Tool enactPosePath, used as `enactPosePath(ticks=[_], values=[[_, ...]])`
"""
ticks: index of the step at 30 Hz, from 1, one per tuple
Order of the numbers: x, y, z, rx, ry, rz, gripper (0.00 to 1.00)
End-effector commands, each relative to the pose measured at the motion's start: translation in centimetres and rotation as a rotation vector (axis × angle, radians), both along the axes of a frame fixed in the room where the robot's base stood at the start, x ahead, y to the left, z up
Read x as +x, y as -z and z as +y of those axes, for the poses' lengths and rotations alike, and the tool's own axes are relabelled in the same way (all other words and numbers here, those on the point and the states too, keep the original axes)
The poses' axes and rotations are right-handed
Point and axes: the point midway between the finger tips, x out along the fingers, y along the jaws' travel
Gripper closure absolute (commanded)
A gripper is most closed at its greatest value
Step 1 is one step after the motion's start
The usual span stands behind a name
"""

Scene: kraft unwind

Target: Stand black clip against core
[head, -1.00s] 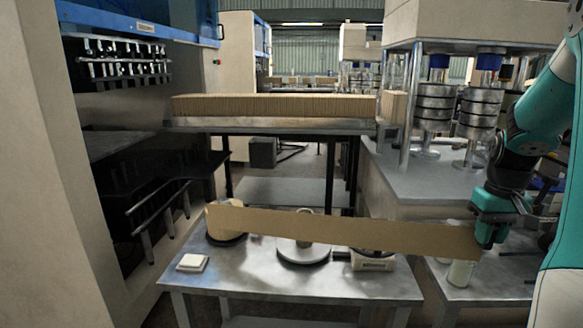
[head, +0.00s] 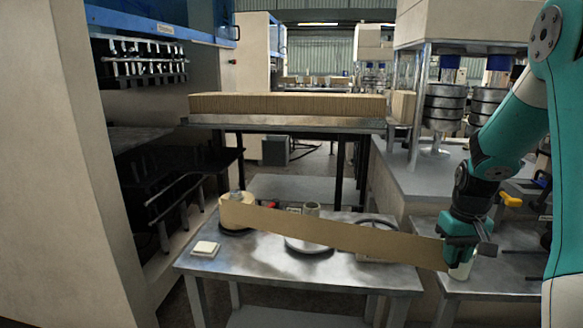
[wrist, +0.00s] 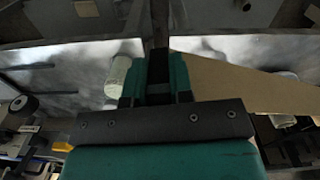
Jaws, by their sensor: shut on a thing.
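A kraft paper strip (head: 340,236) runs across the front of the metal table from a roll (head: 237,212) at its left. My gripper (head: 452,258) is shut on the strip's right end, beyond the table's right edge. In the wrist view the strip (wrist: 235,85) leaves my gripper (wrist: 158,65) to the right. A pale core (head: 312,209) stands up from a grey round base (head: 306,245) behind the strip, which hides part of it. I cannot make out a black clip for certain.
A pale cylinder (head: 462,270) stands under my gripper on the right-hand bench (head: 500,283); it also shows in the wrist view (wrist: 118,76). A white pad (head: 205,249) lies at the table's left. A ring-shaped part (head: 378,226) sits behind the strip. The table's front (head: 300,272) is clear.

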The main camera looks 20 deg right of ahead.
Motion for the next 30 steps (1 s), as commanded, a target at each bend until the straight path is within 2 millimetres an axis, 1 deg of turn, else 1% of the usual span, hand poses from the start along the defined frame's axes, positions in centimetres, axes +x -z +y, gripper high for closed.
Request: enactPosePath(ticks=[1,2,5,8,9,11,12,15,18,21,23,26,30], values=[[0.9,1.0,1.2,0.004,-0.026,0.004,1.00],[1.3,1.6,2.0,0.004,-0.038,0.005,1.00],[3.1,4.2,5.0,0.005,-0.092,0.008,1.00],[4.7,7.2,9.2,0.005,-0.158,0.009,1.00],[5.1,8.4,10.9,0.005,-0.185,0.009,1.00],[5.6,10.2,13.4,0.004,-0.222,0.009,1.00],[5.7,11.2,15.0,0.003,-0.245,0.008,1.00],[5.7,13.6,18.5,0.002,-0.298,0.007,1.00],[5.4,15.3,21.1,0.001,-0.337,0.006,1.00],[5.1,16.4,22.8,0.000,-0.361,0.002,1.00],[4.9,16.8,23.4,0.001,-0.370,0.002,1.00],[4.8,17.1,23.8,0.000,-0.375,0.000,1.00],[4.8,17.1,23.8,0.000,-0.375,0.000,1.00]])
